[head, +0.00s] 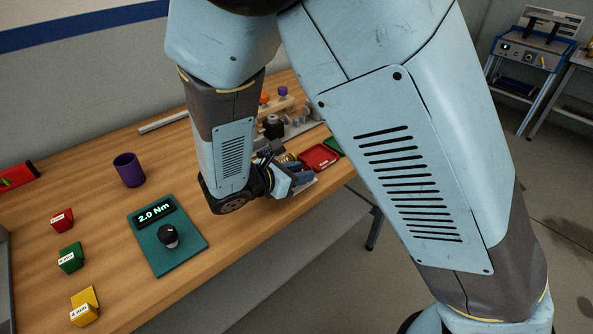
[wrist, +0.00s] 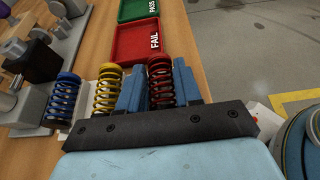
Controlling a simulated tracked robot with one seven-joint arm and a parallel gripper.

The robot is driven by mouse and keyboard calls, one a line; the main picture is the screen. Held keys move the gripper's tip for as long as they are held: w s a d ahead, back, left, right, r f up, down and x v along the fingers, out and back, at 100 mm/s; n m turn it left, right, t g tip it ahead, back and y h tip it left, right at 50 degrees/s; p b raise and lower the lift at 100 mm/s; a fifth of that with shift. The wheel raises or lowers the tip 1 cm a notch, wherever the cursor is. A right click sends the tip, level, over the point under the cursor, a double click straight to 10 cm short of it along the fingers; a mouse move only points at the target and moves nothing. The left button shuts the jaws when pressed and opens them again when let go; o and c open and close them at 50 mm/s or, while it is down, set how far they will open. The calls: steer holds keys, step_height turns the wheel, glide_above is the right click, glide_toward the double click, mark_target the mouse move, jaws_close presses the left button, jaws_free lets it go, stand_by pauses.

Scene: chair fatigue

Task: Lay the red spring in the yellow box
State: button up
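The red spring (wrist: 160,82) is upright between the two blue fingers of my gripper (wrist: 160,88) in the wrist view. It fills the gap and appears to touch both fingers, so the gripper looks shut on it. Its lower end is hidden, and I cannot tell whether it still rests on its stand. In the head view my gripper (head: 284,180) is at the table's right edge, and the red spring is not clearly visible. A small yellow box-like piece (head: 84,315) with a white label is at the table's lower left; I cannot tell whether it is open.
Yellow (wrist: 106,90) and blue (wrist: 63,100) springs stand left of my gripper. Red FAIL (wrist: 138,42) and green PASS (wrist: 138,9) trays lie beyond. A teal torque panel (head: 167,240), purple cup (head: 129,170), and red (head: 62,220) and green (head: 70,258) blocks occupy the left table.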

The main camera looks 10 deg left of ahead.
steer(key=o, duration=0.4)
steer(key=shift+r, duration=0.1)
steer(key=v, duration=1.4)
steer(key=shift+d, duration=0.1)
steer(key=w+d+r+m+g+y, duration=0.1)
steer(key=w+d+r+m+g, duration=0.2)
steer(key=d, duration=0.5)
steer(key=w+d+r+m+g+y, duration=0.1)
steer(key=w+d+r+m+g, duration=0.2)
steer(key=d+m, duration=0.35)
steer(key=w+d+r+m+g+y, duration=0.1)
steer(key=d+r+m+g, duration=0.25)
steer(key=d, duration=0.55)
steer(key=s+d+r+m+t+y, duration=0.2)
steer(key=s+d+r+m+y, duration=0.1)
steer(key=d+m, duration=0.4)
steer(key=s+d+r+m+t+y, duration=0.2)
steer(key=s+d+r+m, duration=0.2)
steer(key=d, duration=0.4)
steer(key=r+m, duration=0.1)
steer(key=m, duration=0.1)
steer(key=shift+s+d+r+m+y, duration=0.2)
steer(key=shift+s+r+m+y, duration=0.05)
steer(key=shift+m+y, duration=0.15)
steer(key=shift+s+r+m+t, duration=0.25)
steer(key=shift+s+m+t, duration=0.15)
steer(key=shift+m, duration=0.2)
steer(key=shift+c, duration=0.4)
